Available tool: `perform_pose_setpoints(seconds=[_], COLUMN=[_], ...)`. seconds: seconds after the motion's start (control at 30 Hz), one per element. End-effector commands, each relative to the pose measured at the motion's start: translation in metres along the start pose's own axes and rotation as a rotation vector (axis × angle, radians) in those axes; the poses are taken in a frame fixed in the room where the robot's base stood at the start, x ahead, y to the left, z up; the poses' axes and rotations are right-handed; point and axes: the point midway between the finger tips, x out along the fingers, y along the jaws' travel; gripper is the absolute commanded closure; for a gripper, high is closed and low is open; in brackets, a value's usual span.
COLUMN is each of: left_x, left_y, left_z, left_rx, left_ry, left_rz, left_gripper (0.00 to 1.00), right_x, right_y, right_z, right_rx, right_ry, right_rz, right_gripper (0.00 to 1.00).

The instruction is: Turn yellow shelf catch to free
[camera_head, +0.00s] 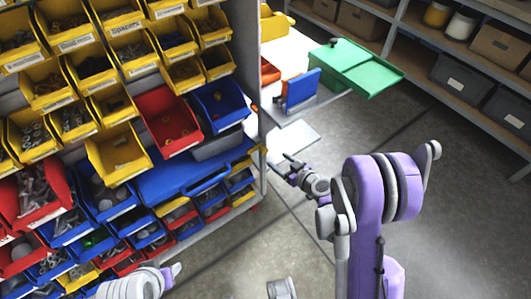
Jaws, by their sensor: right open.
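A small yellow part (257,149), which may be the shelf catch, sits on the right edge of the bin shelf, level with the blue tray. It is too small to tell which way it is turned. My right gripper (279,165) is open and empty, just right of and slightly below this yellow part, apart from it as far as I can see. My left gripper (173,270) shows only in part at the lower left, in front of the lower bins. I cannot tell whether its jaws are open.
The shelf holds rows of yellow, red and blue bins of small parts. A blue tray (165,181) juts out below a red bin (168,122). A green tray (363,68) and a blue panel (300,88) stand out right of the shelf post. Grey floor (455,220) is open at right.

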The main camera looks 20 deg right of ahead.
Motion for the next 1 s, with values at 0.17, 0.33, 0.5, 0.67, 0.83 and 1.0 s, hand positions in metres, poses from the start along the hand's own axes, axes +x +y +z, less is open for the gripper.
perform_pose_setpoints(seconds=[0.17,0.33,0.5,0.67,0.83,1.0], left_x=[0.005,0.008,0.011,0.011,0.011,0.011], left_y=[0.0,0.0,0.0,0.0,0.0,0.0], left_z=[0.002,0.003,0.004,0.004,0.004,0.004], left_rx=[0.0,0.0,0.0,0.0,0.0,0.0], left_ry=[-0.002,-0.003,-0.004,-0.004,-0.004,-0.004], left_rz=[0.0,0.0,0.0,0.0,0.0,0.0], left_gripper=[0.5,0.5,0.5,0.5,0.5,0.5], right_x=[0.037,0.067,0.085,0.091,0.091,0.091], right_y=[-0.001,-0.001,-0.001,-0.001,-0.001,-0.001], right_z=[0.001,0.001,0.0,0.0,0.0,0.0], right_rx=[0.0,0.001,0.001,0.001,0.001,0.001], right_ry=[0.0,-0.001,-0.001,-0.001,-0.001,-0.001], right_rz=[-0.003,-0.003,-0.003,-0.001,-0.001,-0.001], right_gripper=[0.3,0.3,0.3,0.3,0.3,0.51])
